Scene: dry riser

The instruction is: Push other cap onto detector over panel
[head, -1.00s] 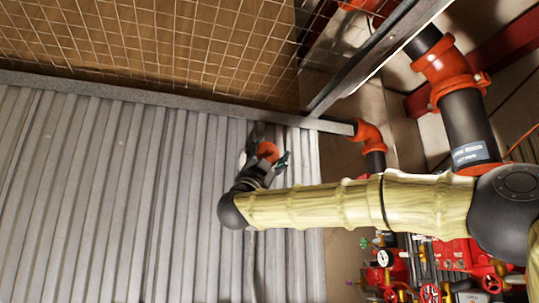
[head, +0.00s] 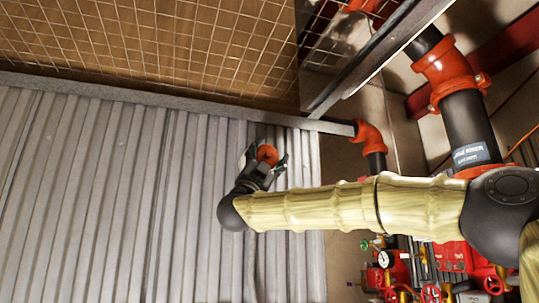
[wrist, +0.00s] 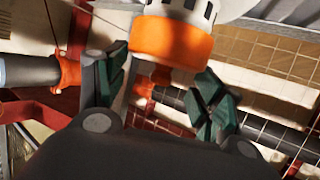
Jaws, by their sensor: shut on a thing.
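An orange cap (wrist: 172,42) is between the two green-padded fingers of my gripper (wrist: 158,88) in the wrist view. My gripper is shut on it. The white detector (wrist: 184,9), with dark slots, is directly above the cap in that view; the cap covers its near end. Whether the cap is fully seated cannot be told. In the head view the cap (head: 267,154) shows at the tip of my gripper (head: 268,160), in front of the ribbed grey panel. A white edge beside it, probably the detector, is mostly hidden by my gripper.
The ribbed grey panel (head: 110,200) fills the left, under a wire mesh (head: 150,45). A grey beam (head: 385,55) and black pipes with red fittings (head: 440,72) stand to the right. Red valves and gauges (head: 430,262) are at lower right.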

